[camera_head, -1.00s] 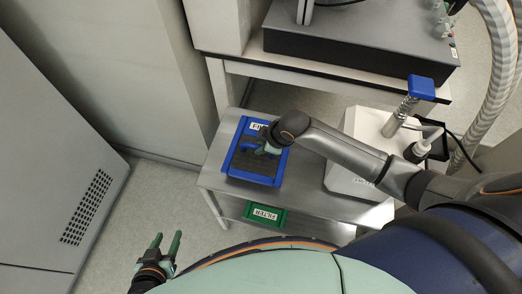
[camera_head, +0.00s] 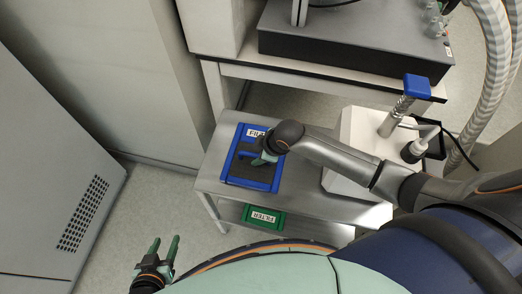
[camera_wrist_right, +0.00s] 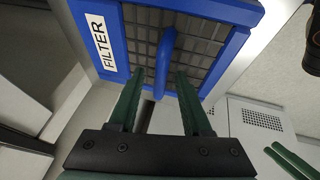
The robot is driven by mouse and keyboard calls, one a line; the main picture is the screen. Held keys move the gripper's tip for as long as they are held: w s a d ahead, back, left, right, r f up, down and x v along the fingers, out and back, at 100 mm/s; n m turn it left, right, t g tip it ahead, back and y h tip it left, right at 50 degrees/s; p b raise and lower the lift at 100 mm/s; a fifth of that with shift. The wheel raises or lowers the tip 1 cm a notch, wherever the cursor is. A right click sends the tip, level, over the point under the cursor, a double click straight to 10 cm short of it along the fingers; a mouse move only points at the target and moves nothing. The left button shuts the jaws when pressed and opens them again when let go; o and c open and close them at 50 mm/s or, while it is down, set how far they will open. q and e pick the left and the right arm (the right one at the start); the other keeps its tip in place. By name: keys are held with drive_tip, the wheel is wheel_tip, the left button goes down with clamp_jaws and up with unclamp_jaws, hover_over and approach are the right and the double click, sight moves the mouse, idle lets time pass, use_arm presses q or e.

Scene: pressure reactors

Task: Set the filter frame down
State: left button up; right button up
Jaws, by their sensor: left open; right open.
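The blue filter frame (camera_head: 250,184), with a dark grid inside and a white FILTER label, lies flat on the top of the grey metal table (camera_head: 320,203). It fills the upper part of the right wrist view (camera_wrist_right: 218,12). My right gripper (camera_head: 260,159) is open over the frame. In the wrist view its two green fingers (camera_wrist_right: 160,78) stand apart on either side of the frame's blue handle (camera_wrist_right: 165,52), with gaps showing; their exact height is unclear. My left gripper (camera_head: 165,244) is open and empty, low at the left, away from the table.
A green frame labelled FILTER (camera_head: 262,217) sits on the lower shelf. A white device (camera_head: 347,178) with a blue-topped metal column (camera_head: 416,87) stands right of the frame. A dark-topped bench unit (camera_head: 350,45) is behind. A grey cabinet (camera_head: 50,170) stands at the left.

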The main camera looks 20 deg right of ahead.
drive_tip(key=p+v, duration=0.2)
drive_tip(key=v, duration=0.9)
drive_tip(key=s+a+f+m+t+y, duration=0.2)
drive_tip(key=s+a+f+m+t, duration=0.1)
drive_tip(key=s+a+f+m, duration=0.15)
drive_tip(key=s+d+f+m, duration=0.1)
drive_tip(key=s, duration=0.1)
drive_tip(key=s+d+f+m+t+h, duration=0.1)
drive_tip(key=s+f+m, duration=0.1)
drive_tip(key=s+d+f+m+h, duration=0.1)
drive_tip(key=s+d+m, duration=0.1)
drive_tip(key=s, duration=0.1)
drive_tip(key=shift+d+f+t, duration=0.1)
drive_tip(key=shift+f+t, duration=0.25)
drive_tip(key=shift+t, duration=0.05)
drive_tip(key=shift+s+d, duration=0.15)
drive_tip(key=shift+s, duration=0.05)
